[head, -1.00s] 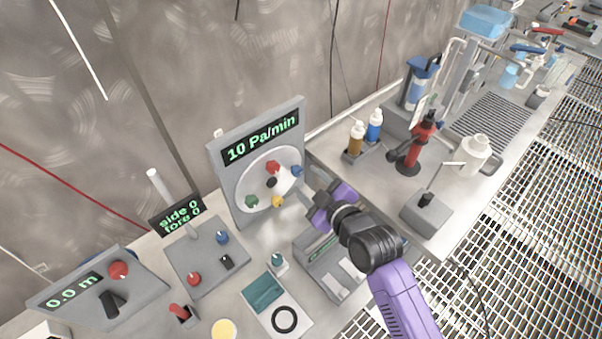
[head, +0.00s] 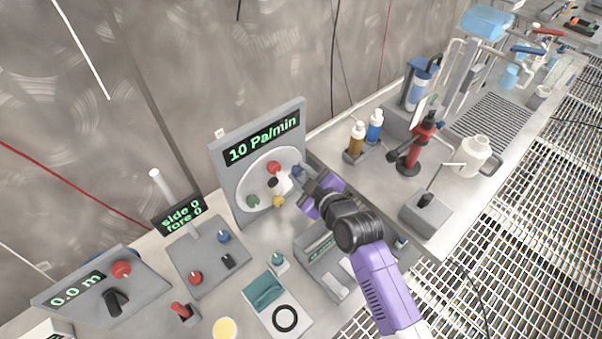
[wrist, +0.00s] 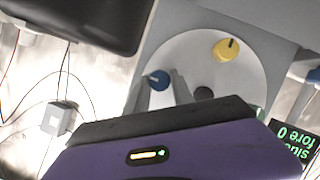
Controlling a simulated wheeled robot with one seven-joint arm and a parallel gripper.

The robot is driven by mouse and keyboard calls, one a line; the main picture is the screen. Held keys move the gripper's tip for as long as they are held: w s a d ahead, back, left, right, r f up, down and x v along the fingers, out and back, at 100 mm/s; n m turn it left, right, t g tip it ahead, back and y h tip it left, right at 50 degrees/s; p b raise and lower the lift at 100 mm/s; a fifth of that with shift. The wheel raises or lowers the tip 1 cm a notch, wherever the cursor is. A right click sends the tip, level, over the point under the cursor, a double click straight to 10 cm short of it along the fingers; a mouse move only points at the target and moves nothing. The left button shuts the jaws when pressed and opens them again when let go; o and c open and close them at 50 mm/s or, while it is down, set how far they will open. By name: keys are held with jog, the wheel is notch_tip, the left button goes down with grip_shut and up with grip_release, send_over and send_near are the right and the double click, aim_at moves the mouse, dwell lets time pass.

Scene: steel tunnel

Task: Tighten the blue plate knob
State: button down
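The blue plate knob (head: 297,170) sits on the right edge of a white round plate (head: 266,163) on the upright grey panel reading "10 Pa/min". Red (head: 274,167), green (head: 253,201) and yellow (head: 278,201) knobs and a black central one share the plate. My purple gripper (head: 303,180) is at the plate's right side, close to the blue knob. In the wrist view, the blue knob (wrist: 158,80) shows between the tips of my two grey fingers (wrist: 162,86), with a gap on its right. The fingers look open; contact is unclear. The yellow knob (wrist: 226,48) is clear of them.
A tilted control panel (head: 210,262) with another blue knob and a red knob stands left of the plate panel. A grey slotted box (head: 325,262) lies below my arm. Brown and blue bottles (head: 374,127) and a red pump (head: 420,142) stand to the right.

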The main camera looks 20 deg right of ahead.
jog(key=shift+d+m, duration=0.1)
jog(key=shift+m, duration=0.2)
jog(key=m+g+y+b, duration=0.1)
jog(key=m+b, duration=0.1)
jog(key=shift+w+d+m+y, duration=0.1)
jog(key=shift+d+m+y, duration=0.05)
jog(key=shift+m+y, duration=0.25)
jog(key=m+y+b, duration=0.2)
jog(key=m, duration=0.1)
jog(key=shift+d+f+g, duration=0.1)
jog(key=shift+g, duration=0.3)
jog(key=m+y+b, duration=0.2)
jog(key=m, duration=0.1)
jog(key=shift+d, duration=0.1)
jog(key=shift+m+y+b, duration=0.85)
jog(key=shift+m+y, duration=0.25)
jog(key=shift+m, duration=0.3)
jog(key=c, duration=1.1)
grip_release()
